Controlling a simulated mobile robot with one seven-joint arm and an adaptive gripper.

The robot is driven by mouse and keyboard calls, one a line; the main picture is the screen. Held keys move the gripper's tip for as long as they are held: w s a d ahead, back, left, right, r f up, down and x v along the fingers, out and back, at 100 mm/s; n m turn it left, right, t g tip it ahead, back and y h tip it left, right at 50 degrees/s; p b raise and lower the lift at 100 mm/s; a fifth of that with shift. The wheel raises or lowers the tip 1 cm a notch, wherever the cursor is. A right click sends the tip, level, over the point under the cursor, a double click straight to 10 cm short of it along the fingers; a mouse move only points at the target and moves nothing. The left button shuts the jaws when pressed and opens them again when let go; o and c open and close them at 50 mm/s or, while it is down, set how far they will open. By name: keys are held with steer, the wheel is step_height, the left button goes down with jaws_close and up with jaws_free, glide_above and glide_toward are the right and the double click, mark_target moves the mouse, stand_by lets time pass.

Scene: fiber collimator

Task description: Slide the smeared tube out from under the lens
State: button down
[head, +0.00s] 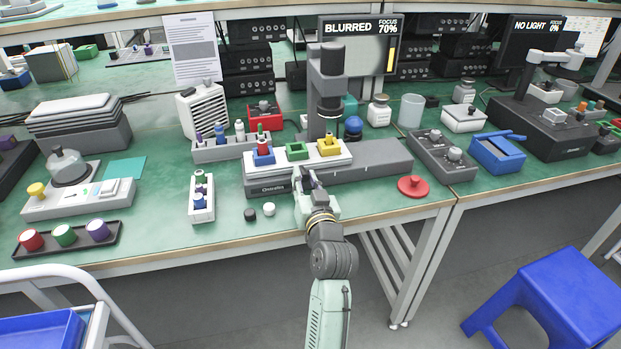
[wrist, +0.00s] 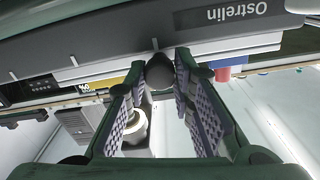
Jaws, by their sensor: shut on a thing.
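The white sliding carrier (head: 285,162) lies along the grey base marked Ostrelin and bears a blue holder (head: 263,152), a green holder (head: 297,150) and a yellow holder (head: 329,147). The dark lens column (head: 327,80) stands behind the carrier, closest to the yellow holder. I cannot make out which tube is smeared. My gripper (head: 307,182) is at the front of the carrier, left of the lens. In the wrist view my gripper (wrist: 160,85) is shut on a dark round-ended knob (wrist: 158,72) at the front of the base.
The screen (head: 358,45) behind reads BLURRED, FOCUS 70%. A tube rack (head: 230,150) stands behind left and a small white rack (head: 201,198) front left. Black and white caps lie left of my gripper. Some table front is clear.

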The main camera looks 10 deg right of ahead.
steer(key=shift+a+f, duration=0.1)
steer(key=shift+a, duration=0.15)
steer(key=c, duration=1.4)
jaws_free()
steer(key=shift+o, duration=0.2)
steer(key=shift+s, duration=0.1)
steer(key=shift+s, duration=0.3)
steer(key=s, duration=1.1)
steer(key=shift+s+d, duration=0.15)
steer(key=shift+d, duration=0.05)
